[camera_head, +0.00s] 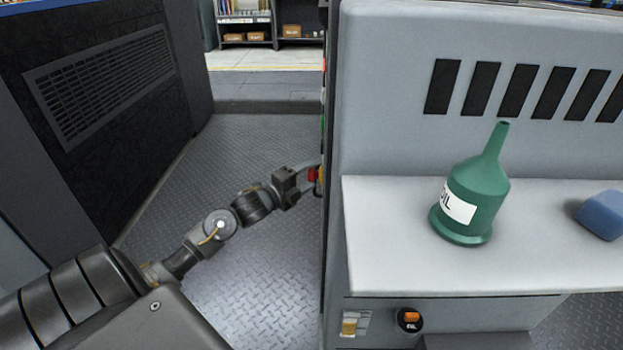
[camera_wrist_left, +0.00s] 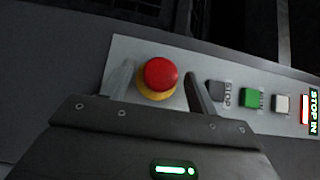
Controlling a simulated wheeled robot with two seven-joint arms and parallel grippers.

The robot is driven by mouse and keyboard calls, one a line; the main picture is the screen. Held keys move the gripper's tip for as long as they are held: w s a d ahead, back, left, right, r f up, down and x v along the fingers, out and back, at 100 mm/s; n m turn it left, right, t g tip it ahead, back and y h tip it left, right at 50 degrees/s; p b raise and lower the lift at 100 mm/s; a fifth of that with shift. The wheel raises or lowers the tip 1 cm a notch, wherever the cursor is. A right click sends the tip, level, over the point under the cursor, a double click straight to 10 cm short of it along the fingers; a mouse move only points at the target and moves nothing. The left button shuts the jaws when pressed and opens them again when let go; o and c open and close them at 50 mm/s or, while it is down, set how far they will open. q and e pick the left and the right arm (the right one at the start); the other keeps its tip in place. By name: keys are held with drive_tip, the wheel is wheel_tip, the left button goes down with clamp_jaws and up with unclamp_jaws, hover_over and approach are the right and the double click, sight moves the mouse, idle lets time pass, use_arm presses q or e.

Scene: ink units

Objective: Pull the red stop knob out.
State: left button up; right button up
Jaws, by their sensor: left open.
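The red stop knob (camera_wrist_left: 160,75) sits on a yellow collar on a light grey panel (camera_wrist_left: 125,50) in the left wrist view. My left gripper (camera_wrist_left: 158,86) is open, with one finger on each side of the knob; I cannot tell whether the fingers touch it. In the head view the red knob (camera_head: 314,174) shows in part between the fingers of my left gripper (camera_head: 312,178), at the left side of the grey machine. A lit sign reading "STOP IN" (camera_wrist_left: 313,108) is at the panel's right end. My right gripper is not in view.
Beside the knob are a dark grey button (camera_wrist_left: 216,91), a green button (camera_wrist_left: 250,97) and a pale button (camera_wrist_left: 281,104). A green oil bottle (camera_head: 472,196) and a blue block (camera_head: 602,214) stand on the machine's white shelf (camera_head: 390,255). The aisle floor is clear.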

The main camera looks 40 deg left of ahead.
use_arm(q)
drive_tip(key=shift+w+d, duration=0.15)
drive_tip(key=shift+w, duration=0.8)
clamp_jaws()
drive_tip(key=shift+s+a+p, duration=0.5)
drive_tip(key=shift+a, duration=0.2)
unclamp_jaws()
drive_tip(key=shift+s+a, duration=0.15)
